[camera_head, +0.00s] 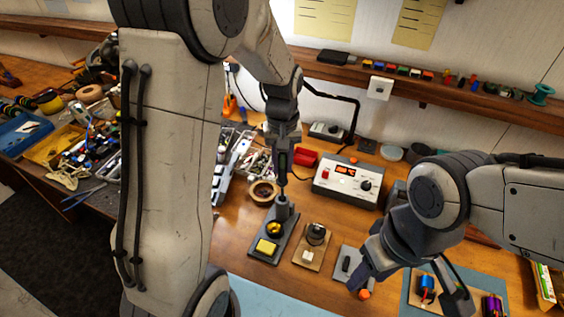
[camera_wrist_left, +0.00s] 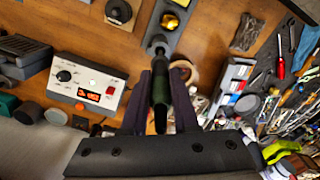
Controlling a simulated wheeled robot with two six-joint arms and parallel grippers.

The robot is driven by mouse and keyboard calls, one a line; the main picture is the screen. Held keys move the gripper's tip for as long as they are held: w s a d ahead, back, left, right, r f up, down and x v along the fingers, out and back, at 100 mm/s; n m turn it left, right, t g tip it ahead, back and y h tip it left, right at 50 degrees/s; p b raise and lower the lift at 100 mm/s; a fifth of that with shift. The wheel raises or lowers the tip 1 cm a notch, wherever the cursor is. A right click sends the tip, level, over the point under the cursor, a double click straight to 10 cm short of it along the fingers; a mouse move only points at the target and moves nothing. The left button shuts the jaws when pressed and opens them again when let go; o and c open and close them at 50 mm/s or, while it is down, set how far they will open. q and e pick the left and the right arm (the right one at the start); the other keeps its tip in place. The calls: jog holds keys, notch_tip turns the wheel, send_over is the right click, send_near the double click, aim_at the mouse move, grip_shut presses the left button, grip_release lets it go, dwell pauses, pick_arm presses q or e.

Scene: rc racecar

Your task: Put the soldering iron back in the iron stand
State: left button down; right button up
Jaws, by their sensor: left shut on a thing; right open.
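My left gripper (camera_head: 283,160) is shut on the soldering iron (camera_head: 283,181), which it holds upright, tip down. In the left wrist view the iron's dark handle (camera_wrist_left: 161,100) sits between the two fingers. The iron stand (camera_head: 262,257) is a dark base on the bench with an upright grey holder (camera_head: 282,210), a brass ball and a yellow sponge (camera_head: 266,246). The iron's lower end lines up with the holder's mouth; I cannot tell how far it is inside. My right gripper (camera_head: 410,292) is open and empty at the lower right.
The soldering station (camera_head: 345,184) with a lit red display stands right of the stand. A tape roll (camera_head: 263,192) lies close behind the stand. A small tan board (camera_head: 314,248) and a grey plate lie to its right. Tools and trays clutter the left.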

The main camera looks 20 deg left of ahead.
aim_at(282, 182)
pick_arm(q)
jog(key=shift+f+b, duration=2.25)
jog(key=shift+f, duration=1.25)
jog(key=shift+c, duration=1)
grip_release()
jog(key=shift+r, duration=0.1)
jog(key=shift+r+p, duration=3.9)
jog(key=shift+r, duration=0.6)
